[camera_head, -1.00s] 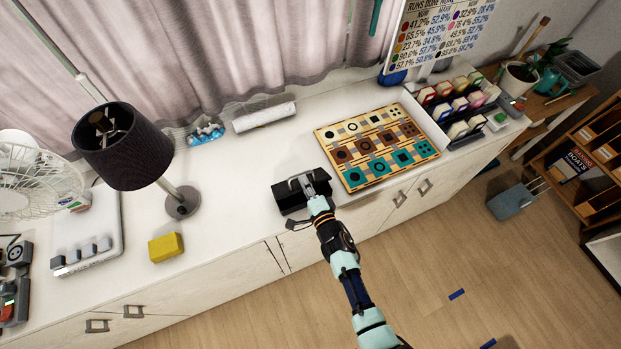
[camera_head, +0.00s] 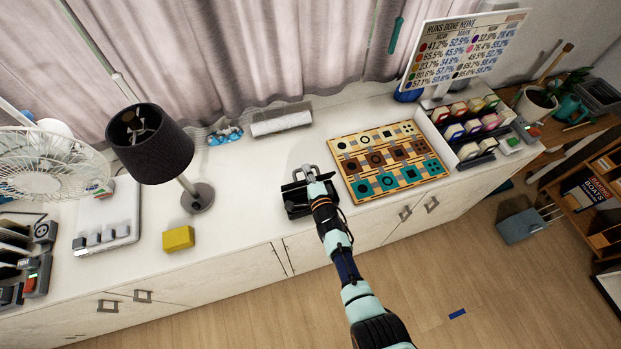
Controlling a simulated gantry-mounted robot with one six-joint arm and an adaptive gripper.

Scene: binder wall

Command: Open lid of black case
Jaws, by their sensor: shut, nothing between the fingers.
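The black case (camera_head: 296,209) sits on the white counter near its front edge, left of the patterned board. Its lid (camera_head: 290,188) appears raised at the back, with a gap showing between lid and base; its exact angle is too small to tell. My gripper (camera_head: 308,171) is over the right part of the case, at the raised lid. Its fingers are shut with nothing between them. Whether they touch the lid cannot be made out. My gripper and arm hide the right side of the case.
The patterned board (camera_head: 388,160) lies close to the right. A dark-shaded lamp (camera_head: 150,146) and a yellow block (camera_head: 178,238) stand to the left. A white roll (camera_head: 281,123) lies behind, near the curtain. The counter between lamp and case is clear.

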